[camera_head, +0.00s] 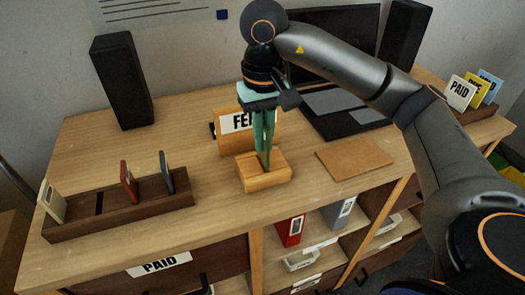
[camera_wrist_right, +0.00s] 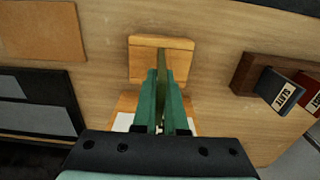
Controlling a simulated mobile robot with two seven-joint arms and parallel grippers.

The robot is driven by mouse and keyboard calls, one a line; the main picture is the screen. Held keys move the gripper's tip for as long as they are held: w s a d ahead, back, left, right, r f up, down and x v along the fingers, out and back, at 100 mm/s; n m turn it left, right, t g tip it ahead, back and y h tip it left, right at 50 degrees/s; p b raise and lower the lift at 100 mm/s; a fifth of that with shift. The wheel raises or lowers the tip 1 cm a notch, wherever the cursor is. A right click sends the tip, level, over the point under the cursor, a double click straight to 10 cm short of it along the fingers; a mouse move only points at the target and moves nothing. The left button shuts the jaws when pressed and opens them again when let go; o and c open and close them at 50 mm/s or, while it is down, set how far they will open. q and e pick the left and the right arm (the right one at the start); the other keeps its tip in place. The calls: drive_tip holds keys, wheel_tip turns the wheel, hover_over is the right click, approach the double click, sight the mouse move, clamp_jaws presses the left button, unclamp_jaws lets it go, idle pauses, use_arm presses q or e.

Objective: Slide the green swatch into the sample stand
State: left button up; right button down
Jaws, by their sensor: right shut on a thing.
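The sample stand is a small light wooden block (camera_head: 264,180) on the desk; it also shows in the wrist view (camera_wrist_right: 142,43). My right gripper (camera_head: 264,150), with green fingers, points down over it. The fingers are shut on the green swatch, a thin dark olive-green edge (camera_wrist_right: 161,75) between the fingertips in the wrist view. The swatch stands roughly upright and its lower end meets the top of the stand. I cannot tell how deep it sits in the slot. The fingers hide most of the swatch. My left gripper is not in view.
A dark wooden rack (camera_head: 150,207) at left holds beige, red and blue swatches. A wooden holder with a partly hidden label (camera_head: 235,122) stands right behind the stand. Bare desk separates rack and stand.

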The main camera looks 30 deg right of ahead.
sight(262, 160)
drive_tip(key=shift+w+f, duration=0.15)
drive_tip(key=shift+f, duration=0.8)
drive_tip(key=shift+w+f, duration=0.15)
drive_tip(key=shift+f, duration=0.8)
drive_tip(key=shift+f, duration=0.1)
drive_tip(key=c, duration=1)
unclamp_jaws()
drive_tip(key=shift+r, duration=0.2)
wheel_tip(262, 160, up, 12)
drive_tip(key=shift+f+p, duration=0.1)
drive_tip(key=shift+p, duration=1.15)
